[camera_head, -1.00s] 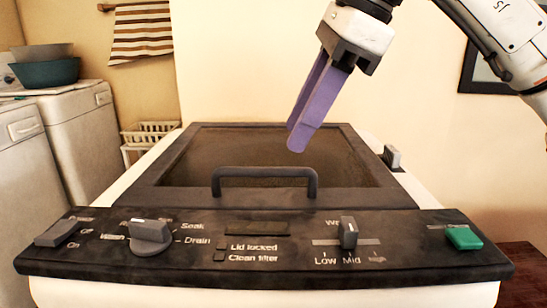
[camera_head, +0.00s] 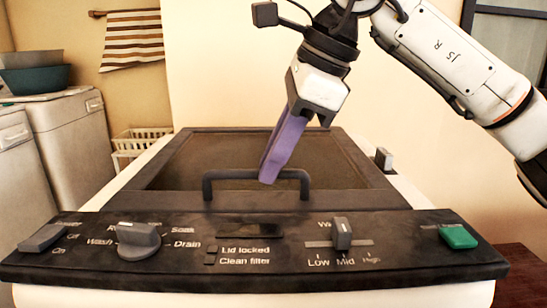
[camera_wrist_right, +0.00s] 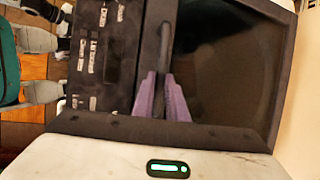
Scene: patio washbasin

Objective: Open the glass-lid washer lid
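The washer's dark glass lid (camera_head: 255,155) is shut and lies flat in the top of the washer. Its black bar handle (camera_head: 230,175) stands up at the lid's front edge, and it also shows in the right wrist view (camera_wrist_right: 165,45). My right gripper (camera_head: 268,180) has purple fingers pointing down, with the tips by the right half of the handle. In the right wrist view, the fingers (camera_wrist_right: 162,98) show a narrow gap in line with the handle. I cannot tell whether they touch it. My left gripper is out of view.
The control panel (camera_head: 280,268) with knobs, a slider and a green button (camera_head: 458,236) runs along the washer's front. A small grey switch (camera_head: 383,158) is on the right rim. White machines and a teal basin (camera_head: 36,79) stand at the left.

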